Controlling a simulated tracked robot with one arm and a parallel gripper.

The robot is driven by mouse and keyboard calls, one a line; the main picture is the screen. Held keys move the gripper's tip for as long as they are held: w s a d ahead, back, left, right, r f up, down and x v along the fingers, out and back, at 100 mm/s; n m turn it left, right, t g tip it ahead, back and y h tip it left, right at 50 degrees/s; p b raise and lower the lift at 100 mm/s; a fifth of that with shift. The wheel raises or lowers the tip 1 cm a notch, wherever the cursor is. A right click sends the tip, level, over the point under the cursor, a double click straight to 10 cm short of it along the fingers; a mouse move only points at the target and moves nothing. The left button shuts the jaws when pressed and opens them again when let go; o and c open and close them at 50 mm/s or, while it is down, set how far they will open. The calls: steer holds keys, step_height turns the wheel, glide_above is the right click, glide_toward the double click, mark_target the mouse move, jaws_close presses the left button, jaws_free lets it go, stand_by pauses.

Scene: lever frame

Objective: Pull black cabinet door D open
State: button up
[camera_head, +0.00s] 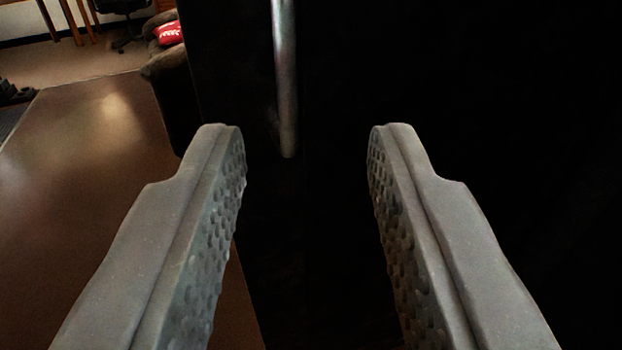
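A black cabinet front (450,80) fills the middle and right of the view, and it is too dark to make out door edges or a letter D. A grey metal bar handle (286,80) hangs vertically on it, left of centre, running from the top edge of the picture down to its lower end. My gripper (306,135) is open, with its two grey textured fingers wide apart and nothing between them. The handle's lower end shows in the gap, nearer the left finger, above the fingertips' level for most of its length.
A brown shiny floor (90,170) lies open on the left. Behind it stand a dark armchair (170,75) with a red cushion (167,32), an office chair (122,10) and wooden legs of furniture (76,20). A dark object lies at the far left edge.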

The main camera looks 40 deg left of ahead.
steer(key=shift+v, duration=1.95)
steer(key=w+d+r+n+t+h, duration=0.1)
steer(key=w+d+r+h, duration=0.15)
steer(key=w+r, duration=0.4)
steer(key=w+d+r+n+h, duration=0.1)
steer(key=w+r+h, duration=0.2)
steer(key=w+r, duration=0.35)
step_height(320, 180, up, 25)
steer(key=m+t+h, duration=0.2)
steer(key=m+h, duration=0.2)
steer(key=h, duration=0.2)
steer(key=s+a+r+m+h, duration=0.35)
steer(key=s+r, duration=0.55)
steer(key=r, duration=0.5)
steer(key=s+a+r+y, duration=0.1)
steer(key=s+a+r, duration=0.1)
steer(key=s, duration=0.3)
steer(key=s+a+r+m+g+y, duration=0.1)
steer(key=s+a+r, duration=0.2)
steer(key=s+r, duration=0.1)
steer(key=s+a+r+g+y, duration=0.1)
steer(key=s+a+r+y, duration=0.1)
steer(key=s, duration=0.4)
steer(key=shift+s+a+r+m, duration=0.35)
steer(key=shift+r, duration=0.05)
